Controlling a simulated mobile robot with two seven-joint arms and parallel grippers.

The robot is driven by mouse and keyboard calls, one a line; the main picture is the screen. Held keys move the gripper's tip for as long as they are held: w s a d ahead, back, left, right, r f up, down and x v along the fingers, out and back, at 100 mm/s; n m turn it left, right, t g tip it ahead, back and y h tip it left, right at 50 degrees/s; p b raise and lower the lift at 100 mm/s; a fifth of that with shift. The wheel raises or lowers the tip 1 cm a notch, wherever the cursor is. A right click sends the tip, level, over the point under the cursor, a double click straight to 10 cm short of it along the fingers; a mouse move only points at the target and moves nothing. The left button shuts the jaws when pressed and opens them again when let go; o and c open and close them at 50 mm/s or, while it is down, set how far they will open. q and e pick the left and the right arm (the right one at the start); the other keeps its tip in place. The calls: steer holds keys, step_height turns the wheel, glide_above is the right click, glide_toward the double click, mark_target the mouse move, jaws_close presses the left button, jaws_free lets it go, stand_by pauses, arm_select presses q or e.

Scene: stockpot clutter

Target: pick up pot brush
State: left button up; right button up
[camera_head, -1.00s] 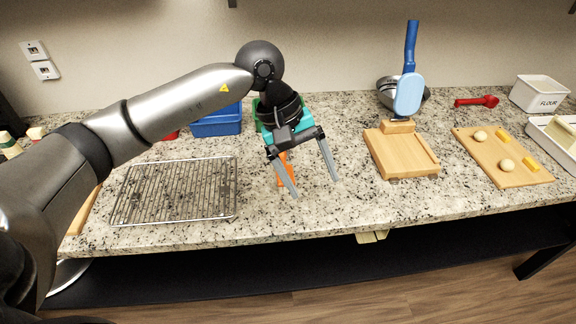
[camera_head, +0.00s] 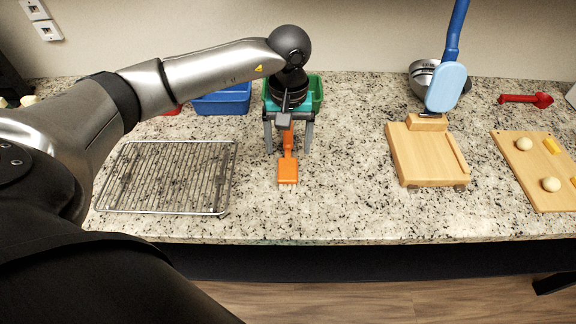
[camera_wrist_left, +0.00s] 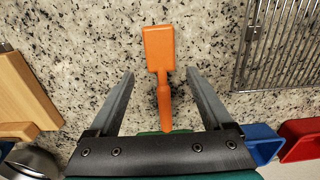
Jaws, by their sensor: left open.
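The orange tool with a flat square head and thin handle, which looks like the pot brush (camera_head: 288,172), lies on the counter with its head toward the front edge. It also shows in the left wrist view (camera_wrist_left: 158,48), its handle running back between the fingers. My left gripper (camera_head: 288,150) is open and points down over the handle, one finger on each side. The left wrist view shows the open fingers (camera_wrist_left: 160,74) apart from the handle. My right gripper is not in view.
A wire rack (camera_head: 168,178) lies to the left. A blue bin (camera_head: 222,101) and a green bin (camera_head: 317,92) stand behind. To the right are a wooden board (camera_head: 425,160), an upright blue paddle-shaped tool (camera_head: 446,86), a metal bowl (camera_head: 424,78) and a red tool (camera_head: 526,99). Counter beside the brush is clear.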

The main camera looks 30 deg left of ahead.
mark_target(288, 163)
arm_select(q)
steer(key=shift+f, duration=0.55)
steer(key=f, duration=0.5)
steer(key=shift+s+d, duration=0.1)
steer(key=shift+s, duration=0.15)
steer(key=shift+r, duration=0.1)
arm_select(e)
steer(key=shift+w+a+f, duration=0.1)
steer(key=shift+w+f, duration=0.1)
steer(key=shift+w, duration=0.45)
arm_select(q)
steer(key=shift+c, duration=0.4)
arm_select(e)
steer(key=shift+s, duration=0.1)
arm_select(q)
steer(key=shift+c, duration=0.7)
jaws_close()
steer(key=shift+r, duration=0.1)
